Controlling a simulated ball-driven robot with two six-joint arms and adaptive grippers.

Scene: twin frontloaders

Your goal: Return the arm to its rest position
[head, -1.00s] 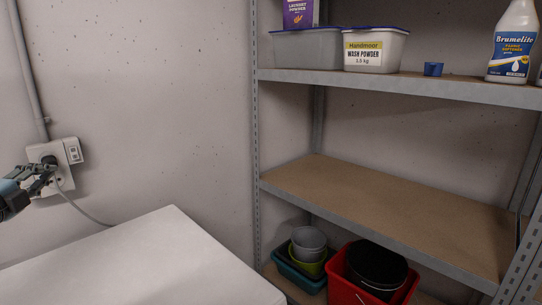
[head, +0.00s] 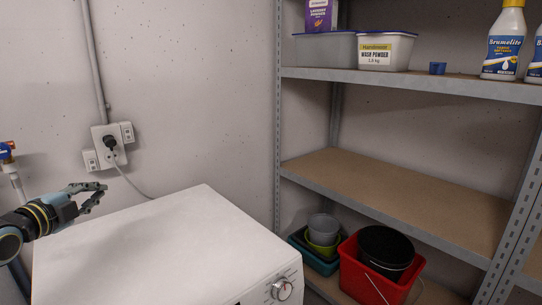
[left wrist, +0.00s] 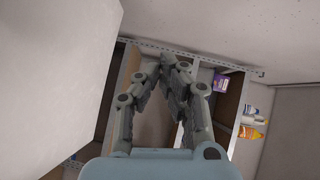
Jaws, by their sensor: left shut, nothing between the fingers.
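My left gripper (head: 100,190) is at the left of the head view, over the back left part of the white washing machine top (head: 170,235). It is shut and empty. In the left wrist view its two fingers (left wrist: 168,62) come together at the tips with nothing between them. The wall socket (head: 109,146) is behind and above it, with a black plug (head: 110,142) in it and a cable running down behind the machine. My right gripper does not show.
A metal shelf unit (head: 400,210) stands at the right, its middle board bare. Its top shelf holds a wash powder tub (head: 385,52), a blue cup (head: 437,68) and softener bottles (head: 503,45). A red tub (head: 358,272) and buckets sit low down. A blue-handled tap (head: 6,151) is at far left.

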